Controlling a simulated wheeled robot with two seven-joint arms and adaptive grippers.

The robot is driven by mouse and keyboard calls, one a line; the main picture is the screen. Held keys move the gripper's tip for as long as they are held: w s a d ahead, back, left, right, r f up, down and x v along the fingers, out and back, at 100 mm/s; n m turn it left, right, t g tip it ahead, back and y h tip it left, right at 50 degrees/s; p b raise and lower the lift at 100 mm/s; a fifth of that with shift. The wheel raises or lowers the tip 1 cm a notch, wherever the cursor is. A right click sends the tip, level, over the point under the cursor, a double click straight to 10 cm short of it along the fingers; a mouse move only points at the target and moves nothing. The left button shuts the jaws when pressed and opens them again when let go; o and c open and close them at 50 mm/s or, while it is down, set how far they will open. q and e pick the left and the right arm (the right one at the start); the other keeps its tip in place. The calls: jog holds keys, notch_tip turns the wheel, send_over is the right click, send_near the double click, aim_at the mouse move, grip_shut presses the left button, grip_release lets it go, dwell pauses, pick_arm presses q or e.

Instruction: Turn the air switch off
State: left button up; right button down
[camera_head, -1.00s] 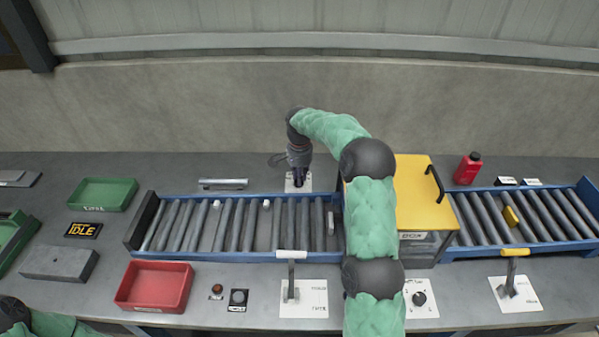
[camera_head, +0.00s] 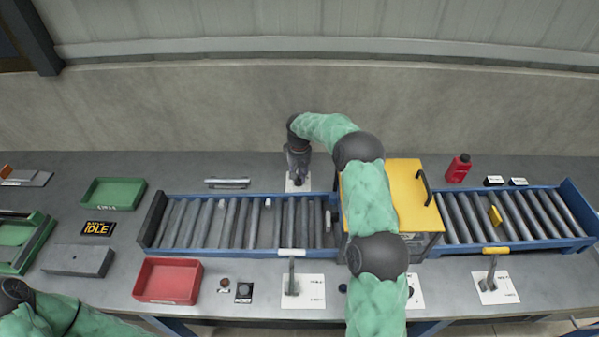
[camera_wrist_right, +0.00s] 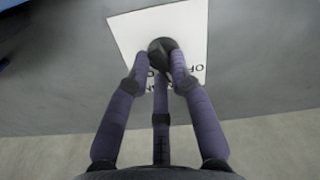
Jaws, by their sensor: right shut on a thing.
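A dark round knob (camera_wrist_right: 161,52) sits on a white plate with partly hidden printed letters, and I take it as the air switch. In the head view the plate (camera_head: 290,187) lies on the bench behind the roller conveyor, and the knob is hidden by my gripper. My right gripper (camera_wrist_right: 161,62) is shut on the knob, its fingers around it and pointing down. It also shows in the head view (camera_head: 298,176). The knob's exact setting cannot be told. My left arm shows at the bottom left, but its gripper is out of view.
A blue-framed roller conveyor (camera_head: 240,252) lies in front of my right gripper. A yellow-lidded box (camera_head: 405,190) stands right of it, partly behind my right arm. A levered plate (camera_head: 310,283), a red tray (camera_head: 168,261) and a red bottle (camera_head: 457,168) stand around.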

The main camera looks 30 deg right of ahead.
jog(key=n+p, duration=0.1)
jog(key=n, duration=0.3)
jog(key=shift+w+n, duration=0.1)
jog(key=shift+n, duration=0.2)
jog(key=shift+p, duration=0.3)
jog(key=c, duration=1.1)
grip_release()
notch_tip(320, 180, up, 12)
